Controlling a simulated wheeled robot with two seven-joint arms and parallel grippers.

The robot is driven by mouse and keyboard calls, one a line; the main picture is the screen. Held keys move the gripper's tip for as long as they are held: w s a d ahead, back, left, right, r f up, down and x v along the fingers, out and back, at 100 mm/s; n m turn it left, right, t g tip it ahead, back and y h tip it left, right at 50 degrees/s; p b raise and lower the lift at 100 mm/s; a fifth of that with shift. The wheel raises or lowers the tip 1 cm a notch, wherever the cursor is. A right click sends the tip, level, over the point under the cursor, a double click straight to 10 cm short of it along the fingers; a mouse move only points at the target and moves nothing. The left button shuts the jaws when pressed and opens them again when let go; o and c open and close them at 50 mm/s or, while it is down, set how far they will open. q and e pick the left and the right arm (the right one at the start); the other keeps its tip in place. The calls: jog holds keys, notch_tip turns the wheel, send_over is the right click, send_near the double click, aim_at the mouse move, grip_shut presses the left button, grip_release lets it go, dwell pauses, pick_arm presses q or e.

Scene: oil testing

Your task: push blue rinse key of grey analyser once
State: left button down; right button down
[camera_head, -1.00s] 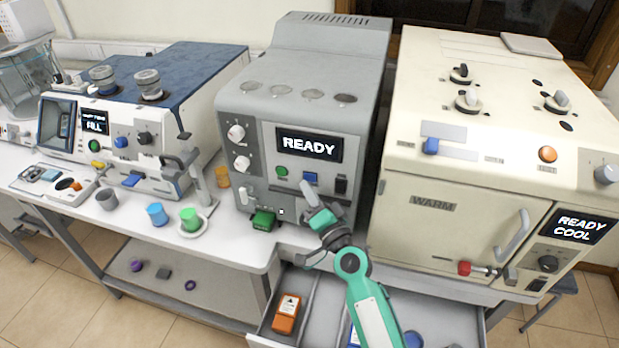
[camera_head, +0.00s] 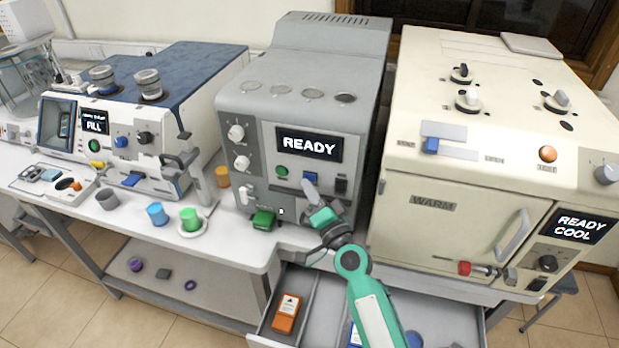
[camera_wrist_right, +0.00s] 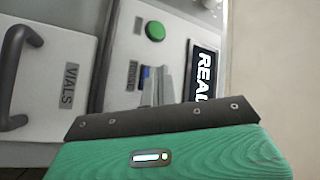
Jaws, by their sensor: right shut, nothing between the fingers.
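The grey analyser (camera_head: 300,95) stands in the middle of the bench, its screen (camera_head: 309,145) reading READY. Its blue rinse key (camera_head: 310,178) sits below the screen, between a green button (camera_head: 281,172) and a dark switch (camera_head: 341,186). My right gripper (camera_head: 309,190) is shut and empty, its fingertips just below the blue key in the head view. In the right wrist view the fingers (camera_wrist_right: 158,85) point at the panel and partly cover the blue key (camera_wrist_right: 146,72). I cannot tell whether they touch it. My left gripper is not in view.
A cream oven-like machine (camera_head: 470,160) stands close on the right. A blue-topped machine (camera_head: 140,110) is on the left. Below, an open drawer (camera_head: 315,310) holds an orange item.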

jog(key=shift+w+d, duration=0.2)
jog(key=shift+w, duration=0.35)
dwell(0.6)
dwell(0.4)
jog(key=shift+s+a, duration=0.25)
jog(key=shift+s, duration=0.55)
jog(key=s, duration=0.1)
jog(key=s+a+p, duration=0.1)
jog(key=s, duration=0.2)
jog(key=shift+s+a, duration=0.25)
jog(key=shift+s, duration=0.1)
jog(key=shift+f, duration=0.1)
dwell(0.4)
